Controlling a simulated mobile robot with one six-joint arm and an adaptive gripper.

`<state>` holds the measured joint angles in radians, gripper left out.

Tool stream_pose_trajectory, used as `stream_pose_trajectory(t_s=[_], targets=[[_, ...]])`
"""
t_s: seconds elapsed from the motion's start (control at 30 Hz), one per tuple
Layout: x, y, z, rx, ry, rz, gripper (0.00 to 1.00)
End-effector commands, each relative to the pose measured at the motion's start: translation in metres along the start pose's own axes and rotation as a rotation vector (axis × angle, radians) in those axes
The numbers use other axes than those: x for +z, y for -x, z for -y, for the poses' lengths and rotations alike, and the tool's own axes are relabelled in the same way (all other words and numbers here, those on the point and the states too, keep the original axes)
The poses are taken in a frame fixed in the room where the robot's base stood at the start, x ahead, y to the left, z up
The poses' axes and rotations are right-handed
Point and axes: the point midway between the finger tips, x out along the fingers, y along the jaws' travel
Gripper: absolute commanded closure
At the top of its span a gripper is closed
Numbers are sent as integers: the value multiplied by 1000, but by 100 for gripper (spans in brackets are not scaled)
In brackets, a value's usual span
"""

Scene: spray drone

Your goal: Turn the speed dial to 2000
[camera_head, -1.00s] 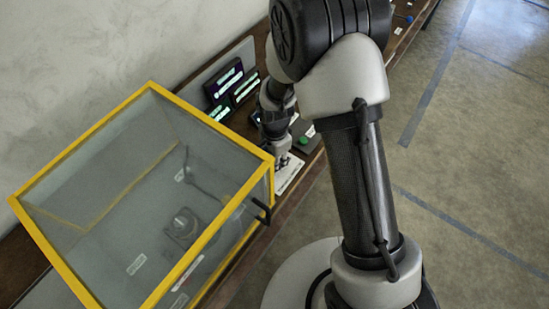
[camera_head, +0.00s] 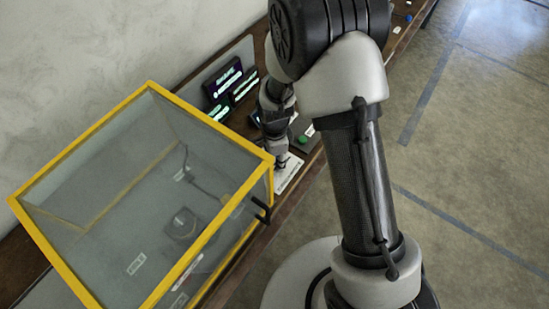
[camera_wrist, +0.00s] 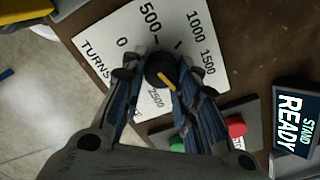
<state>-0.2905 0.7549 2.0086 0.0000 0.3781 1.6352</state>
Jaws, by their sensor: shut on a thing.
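The speed dial (camera_wrist: 160,69) is a round black knob with a yellow pointer on a white scale plate (camera_wrist: 108,40). The wrist view shows 0, 500, 1000 and 1500 on the plate, and a partly hidden number below the knob. The yellow pointer points down and to the right in that view, into the space between my fingers. My gripper (camera_wrist: 164,78) is shut on the dial, one finger on each side. In the head view my gripper (camera_head: 281,160) is low over the plate (camera_head: 289,173), and the dial is hidden there.
A yellow-framed clear box (camera_head: 150,87) with a black handle stands left of the gripper. A green button (camera_wrist: 177,145) and a red button (camera_wrist: 236,127) sit beside the plate. A display (camera_wrist: 295,122) reads STAND READY. More screens (camera_head: 223,78) stand behind my arm.

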Motion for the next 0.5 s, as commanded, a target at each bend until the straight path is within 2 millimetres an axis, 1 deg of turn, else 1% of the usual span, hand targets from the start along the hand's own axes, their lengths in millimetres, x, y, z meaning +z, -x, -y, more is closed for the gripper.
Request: stream_pose_trajectory(t_s=[0.1, 0.13, 0.4, 0.43, 0.5], targets=[[0, 0, 0, -1, 1, 0, 96], [0, 0, 0, -1, 1, 0, 71], [0, 0, 0, 0, 1, 0, 53], [0, 0, 0, 0, 1, 0, 52], [0, 0, 0, 0, 2, 0, 52]])
